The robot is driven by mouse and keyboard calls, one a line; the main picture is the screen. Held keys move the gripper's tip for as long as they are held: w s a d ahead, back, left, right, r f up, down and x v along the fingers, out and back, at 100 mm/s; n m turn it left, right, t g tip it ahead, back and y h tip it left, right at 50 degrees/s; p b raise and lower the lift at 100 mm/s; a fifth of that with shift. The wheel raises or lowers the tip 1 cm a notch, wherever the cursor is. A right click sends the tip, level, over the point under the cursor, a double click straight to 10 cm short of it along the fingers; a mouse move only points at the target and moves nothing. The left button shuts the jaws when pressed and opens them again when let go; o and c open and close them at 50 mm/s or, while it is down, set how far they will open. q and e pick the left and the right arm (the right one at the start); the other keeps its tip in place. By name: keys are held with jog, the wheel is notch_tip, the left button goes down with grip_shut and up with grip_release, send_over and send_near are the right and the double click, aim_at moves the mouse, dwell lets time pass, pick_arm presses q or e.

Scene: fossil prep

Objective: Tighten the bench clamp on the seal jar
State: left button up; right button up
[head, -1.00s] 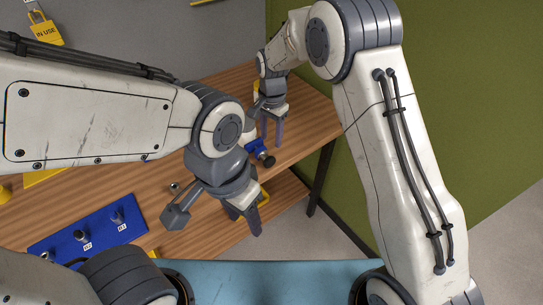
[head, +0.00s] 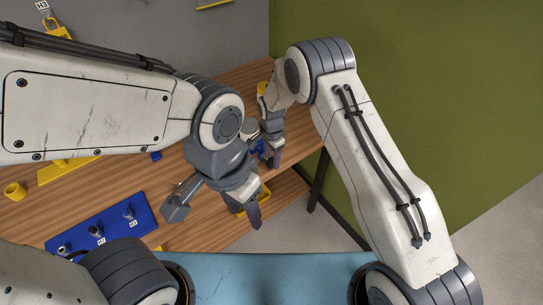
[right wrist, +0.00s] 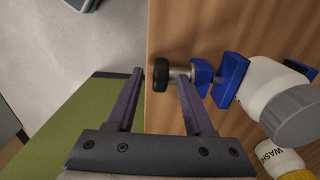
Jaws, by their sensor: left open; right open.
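The bench clamp (right wrist: 228,72) is blue with a black knob (right wrist: 161,74) on a metal screw, at the table's edge in the right wrist view. It is mostly hidden in the head view, where some blue (head: 260,147) shows beside my right gripper. The seal jar (right wrist: 265,84), white with a grey lid, is next to the clamp's blue jaw. My right gripper (right wrist: 159,75) is open, and the knob appears between its fingertips; I cannot tell whether they touch. My left gripper (head: 250,207) is open and empty, lower in the head view near the bench's front edge.
A bottle marked WASH (right wrist: 272,155) with a yellow part stands near the jar. A blue board (head: 100,230) with several knobs lies at the bench's front left. A yellow cup (head: 14,190) is at far left. Floor lies beyond the bench's right end.

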jog(key=shift+f, duration=0.2)
grip_shut()
jog(key=y+b, duration=0.1)
jog(key=g+y+b, duration=0.1)
jog(key=b, duration=0.1)
jog(key=g+y+b, duration=0.1)
jog(key=shift+w+d+f, duration=0.25)
jog(key=shift+w, duration=0.1)
jog(key=g+y+b, duration=0.1)
jog(key=y+b, duration=0.1)
jog(key=b, duration=0.1)
jog(key=shift+w+d, duration=0.1)
jog(key=shift+d, duration=0.05)
jog(key=shift+r+g+y+b, duration=0.15)
jog(key=shift+g+y+b, duration=0.25)
jog(key=shift+g+b, duration=0.1)
grip_release()
